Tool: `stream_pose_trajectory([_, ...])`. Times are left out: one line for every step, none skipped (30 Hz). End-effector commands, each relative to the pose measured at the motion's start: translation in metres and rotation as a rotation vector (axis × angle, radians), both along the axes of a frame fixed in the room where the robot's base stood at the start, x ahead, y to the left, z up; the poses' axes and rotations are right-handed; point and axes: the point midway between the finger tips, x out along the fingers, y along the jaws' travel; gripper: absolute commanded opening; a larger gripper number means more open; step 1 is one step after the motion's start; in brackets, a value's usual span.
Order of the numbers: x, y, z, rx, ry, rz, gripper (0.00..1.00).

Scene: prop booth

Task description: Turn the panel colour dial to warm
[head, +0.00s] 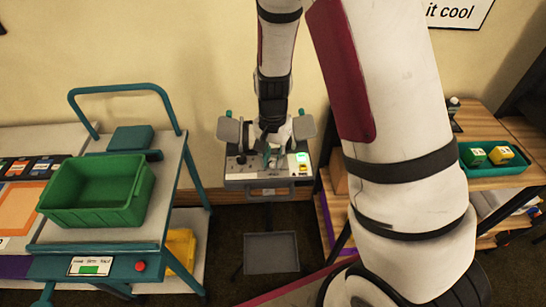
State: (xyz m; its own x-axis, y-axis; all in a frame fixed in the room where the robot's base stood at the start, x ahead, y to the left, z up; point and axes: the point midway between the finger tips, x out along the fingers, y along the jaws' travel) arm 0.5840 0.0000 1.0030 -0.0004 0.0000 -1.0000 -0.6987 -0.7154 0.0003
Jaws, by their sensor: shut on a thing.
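The panel (235,173) is a grey control unit on a stand against the wall, with grey side flaps and teal knobs at its top corners. A small green-lit display (302,157) glows at its right, with a small yellow mark below it. My gripper (267,162) reaches down onto the middle of the panel and is shut on what appears to be the colour dial. The gripper mostly hides the dial, so its pointer and setting cannot be read.
A teal-framed cart (105,232) at left holds a green bin (95,192). A wooden shelf (480,130) at right carries a teal tray (497,167) with green and yellow items. A grey tray (270,253) sits low below the panel. My arm covers the centre right.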

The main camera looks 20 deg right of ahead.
Motion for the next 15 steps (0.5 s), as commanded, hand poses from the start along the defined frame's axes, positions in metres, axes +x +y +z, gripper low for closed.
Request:
stream_pose_trajectory([0.0009,0.0005,0.0004,0.001,-0.002,0.0,0.0])
stream_pose_trajectory([0.0009,0.0005,0.0004,0.001,-0.002,0.0,0.0])
stream_pose_trajectory([0.0009,0.0005,0.0004,0.001,-0.002,0.0,0.0])
stream_pose_trajectory([0.001,0.0006,0.0004,0.001,-0.002,0.0,0.0])
stream_pose_trajectory([0.001,0.0006,0.0004,0.001,-0.002,0.0,0.0])
stream_pose_trajectory([0.001,0.0006,0.0004,0.001,-0.002,0.0,0.0])
stream_pose_trajectory([0.001,0.0006,0.0004,0.001,-0.002,0.0,0.0])
stream_pose_trajectory([0.001,0.0006,0.0004,0.001,-0.002,0.001,0.0])
stream_pose_trajectory([0.0011,0.0005,0.0004,0.001,-0.002,0.001,0.0])
stream_pose_trajectory([0.001,0.0006,0.0004,0.001,-0.002,0.001,0.29])
stream_pose_trajectory([0.0011,0.0005,0.0004,0.001,-0.002,0.001,0.36])
stream_pose_trajectory([0.0009,0.0005,0.0004,0.001,-0.002,0.001,0.43])
stream_pose_trajectory([0.0008,0.0004,0.0003,0.001,-0.002,0.001,0.43])
stream_pose_trajectory([0.0008,0.0004,0.0003,0.001,-0.002,0.001,0.43])
stream_pose_trajectory([0.0007,0.0004,0.0003,0.0,-0.001,0.001,0.43])
